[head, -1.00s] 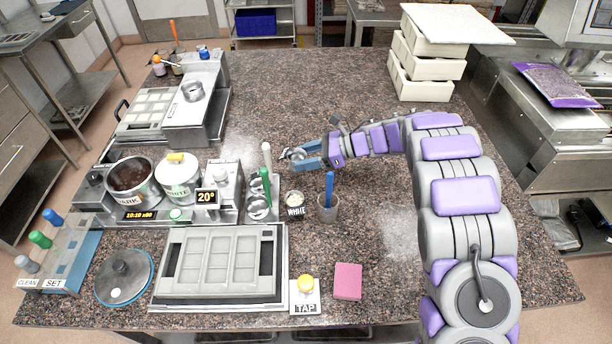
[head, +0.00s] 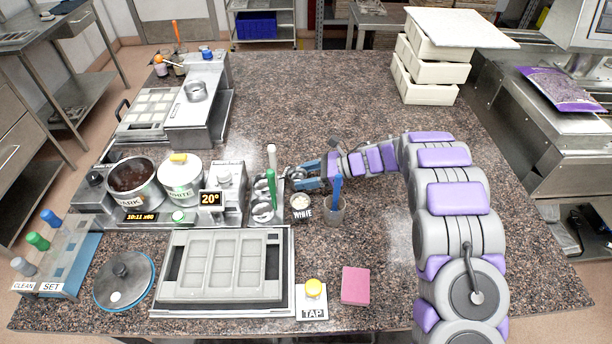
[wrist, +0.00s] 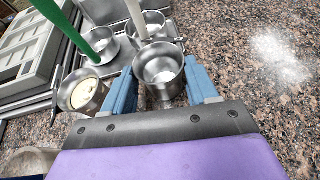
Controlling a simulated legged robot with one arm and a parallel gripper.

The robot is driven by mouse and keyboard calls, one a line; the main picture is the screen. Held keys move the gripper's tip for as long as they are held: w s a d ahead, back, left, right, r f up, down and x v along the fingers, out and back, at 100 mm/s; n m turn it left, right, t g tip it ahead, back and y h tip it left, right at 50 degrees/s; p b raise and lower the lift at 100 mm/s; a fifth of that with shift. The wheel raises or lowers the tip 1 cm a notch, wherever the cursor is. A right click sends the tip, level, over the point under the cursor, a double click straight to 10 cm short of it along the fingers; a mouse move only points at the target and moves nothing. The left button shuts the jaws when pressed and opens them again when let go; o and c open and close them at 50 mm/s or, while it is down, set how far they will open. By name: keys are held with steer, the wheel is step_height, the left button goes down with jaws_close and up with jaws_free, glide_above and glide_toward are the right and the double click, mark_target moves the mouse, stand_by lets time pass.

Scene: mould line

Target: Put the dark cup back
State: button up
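My gripper (head: 306,177) is shut on a small steel cup (wrist: 160,72), which I take as the dark cup; no label shows on it. In the wrist view it sits upright between the blue fingers, with a bare metal inside. It is close beside a steel stand (wrist: 120,64) with two round steel holders. A green-handled tool (head: 271,188) stands in the near holder (head: 262,212) and a white-handled tool (head: 272,158) in the far one (wrist: 150,24). I cannot tell whether the held cup touches the stand.
A cup marked WHITE (head: 300,202) with pale contents stands just in front of my gripper. Dark (head: 130,180) and white (head: 180,182) tanks are left.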

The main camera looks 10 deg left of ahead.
steer(key=shift+o, duration=2.1)
steer(key=shift+d+r, duration=0.1)
steer(key=shift+d, duration=0.55)
steer(key=shift+r, duration=0.15)
steer(key=p+v, duration=0.2)
steer(key=v, duration=0.9)
steer(key=shift+w+d, duration=0.15)
steer(key=shift+d, duration=0.1)
steer(key=shift+a, duration=0.1)
steer(key=shift+a, duration=0.1)
